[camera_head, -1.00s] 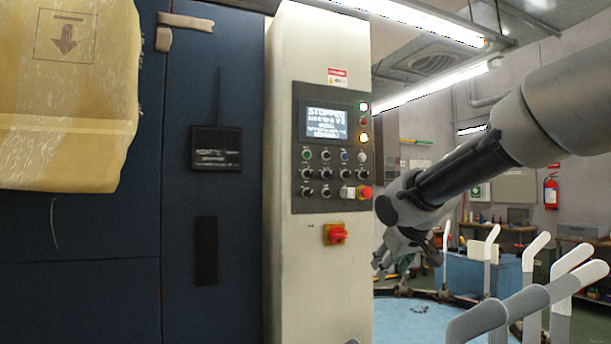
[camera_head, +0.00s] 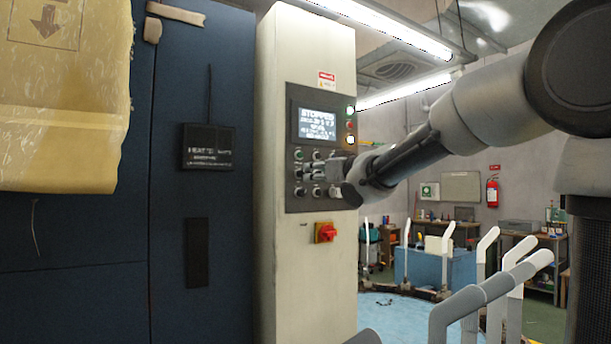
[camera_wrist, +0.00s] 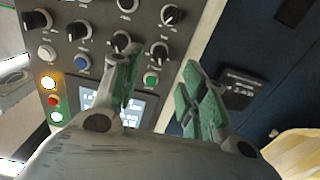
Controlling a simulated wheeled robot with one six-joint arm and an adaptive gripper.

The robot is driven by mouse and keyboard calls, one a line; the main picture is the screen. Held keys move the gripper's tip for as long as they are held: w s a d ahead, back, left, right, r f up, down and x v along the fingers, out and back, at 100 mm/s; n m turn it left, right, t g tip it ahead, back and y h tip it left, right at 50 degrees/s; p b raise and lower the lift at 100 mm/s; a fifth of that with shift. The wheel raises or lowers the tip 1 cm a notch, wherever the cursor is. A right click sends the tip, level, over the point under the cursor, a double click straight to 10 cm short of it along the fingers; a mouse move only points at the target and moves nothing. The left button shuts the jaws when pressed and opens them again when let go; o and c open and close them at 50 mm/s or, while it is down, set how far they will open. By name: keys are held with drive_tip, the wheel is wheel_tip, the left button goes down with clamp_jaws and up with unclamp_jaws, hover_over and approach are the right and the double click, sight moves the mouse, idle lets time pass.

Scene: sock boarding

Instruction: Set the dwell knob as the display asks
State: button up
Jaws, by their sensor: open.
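A grey control panel (camera_head: 300,205) on a cream column carries a lit display (camera_head: 317,123). Its top line reads "STOPPED"; the smaller lines are too blurred to read. Several black knobs with pale pointer marks show in the wrist view, one (camera_wrist: 172,15) at the top and another (camera_wrist: 160,50) near my fingers. Their labels are unreadable, so I cannot tell which is the dwell knob. My gripper (camera_head: 328,170) is at the panel's knob rows and hides part of them. In the wrist view its green-padded fingers (camera_wrist: 163,62) are apart, with one finger overlapping a knob (camera_wrist: 120,42); contact is unclear.
A green button (camera_wrist: 151,79) lies close to my fingers. A red-orange switch (camera_head: 325,232) sits below the panel. A dark blue cabinet (camera_head: 100,215) and a yellow sheet (camera_head: 65,110) are on the left. Pale upright forms (camera_head: 500,270) stand at the right.

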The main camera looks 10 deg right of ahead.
sight(302, 173)
drive_tip(key=x, duration=0.7)
drive_tip(key=shift+f, duration=0.15)
clamp_jaws()
